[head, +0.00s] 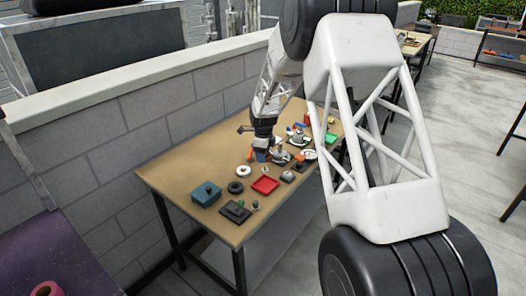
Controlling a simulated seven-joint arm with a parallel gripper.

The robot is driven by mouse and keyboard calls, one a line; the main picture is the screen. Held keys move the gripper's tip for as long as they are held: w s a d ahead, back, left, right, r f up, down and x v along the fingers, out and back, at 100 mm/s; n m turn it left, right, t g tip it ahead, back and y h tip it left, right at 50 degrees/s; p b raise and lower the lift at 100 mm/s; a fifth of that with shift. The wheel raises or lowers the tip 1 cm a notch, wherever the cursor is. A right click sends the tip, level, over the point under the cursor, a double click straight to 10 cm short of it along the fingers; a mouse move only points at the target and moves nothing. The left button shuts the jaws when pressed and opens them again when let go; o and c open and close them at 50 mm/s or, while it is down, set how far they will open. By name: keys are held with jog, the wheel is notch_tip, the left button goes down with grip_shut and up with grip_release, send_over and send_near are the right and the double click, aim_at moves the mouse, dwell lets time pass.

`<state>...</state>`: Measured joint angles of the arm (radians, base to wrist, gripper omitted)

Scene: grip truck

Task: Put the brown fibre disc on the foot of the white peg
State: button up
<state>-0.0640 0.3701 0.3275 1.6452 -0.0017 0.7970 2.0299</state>
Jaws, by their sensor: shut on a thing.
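My gripper (262,146) is small and dark in the head view, low over the middle of the workbench (172,178). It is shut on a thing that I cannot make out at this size. A small blue object (261,157) shows right below the jaws; I cannot tell whether they touch it. I cannot pick out the brown fibre disc or the white peg with certainty among the small parts, and my arm hides part of the bench's right side.
In front of the gripper are a white ring (243,171), a black ring (235,187), a red tray (265,185), a teal box (206,194) and a dark plate (234,212). Several small parts crowd the right side. The bench's left end is clear. A block wall (130,125) stands behind.

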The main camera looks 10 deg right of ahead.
aim_at(263, 169)
jog(key=shift+f, duration=1.45)
jog(key=shift+f, duration=1.5)
dwell(2.6)
jog(key=o, duration=1)
jog(key=shift+c, duration=1.2)
